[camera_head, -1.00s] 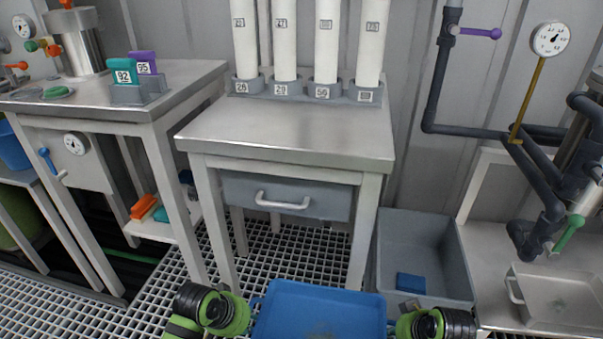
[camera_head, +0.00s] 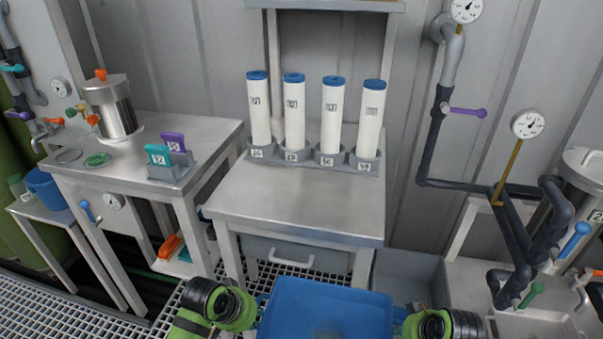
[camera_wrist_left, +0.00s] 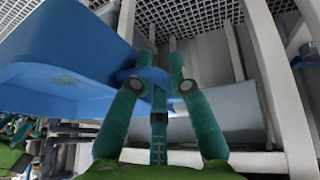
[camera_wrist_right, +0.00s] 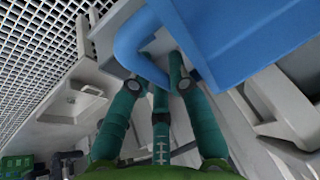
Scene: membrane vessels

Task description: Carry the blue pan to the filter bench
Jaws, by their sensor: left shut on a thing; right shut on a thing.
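The blue pan (camera_head: 330,303) is at the bottom middle of the head view, held in front of a steel-topped bench (camera_head: 290,205) with several white filter tubes standing at its back. My left gripper (camera_wrist_left: 160,75) is shut on the pan's left handle; the pan also shows in the left wrist view (camera_wrist_left: 65,45). My right gripper (camera_wrist_right: 160,75) is shut on the handle at the pan's other end, and the pan fills the upper right of the right wrist view (camera_wrist_right: 235,35). The pan's near edge is cut off by the head view. The bench top's front half is bare.
A second bench (camera_head: 125,150) at the left carries a steel canister (camera_head: 112,108) and numbered teal and purple tags. A grey bin (camera_head: 405,275) stands on the floor right of the middle bench. Dark pipes and a sink are at the right. The bench has a drawer (camera_head: 295,255).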

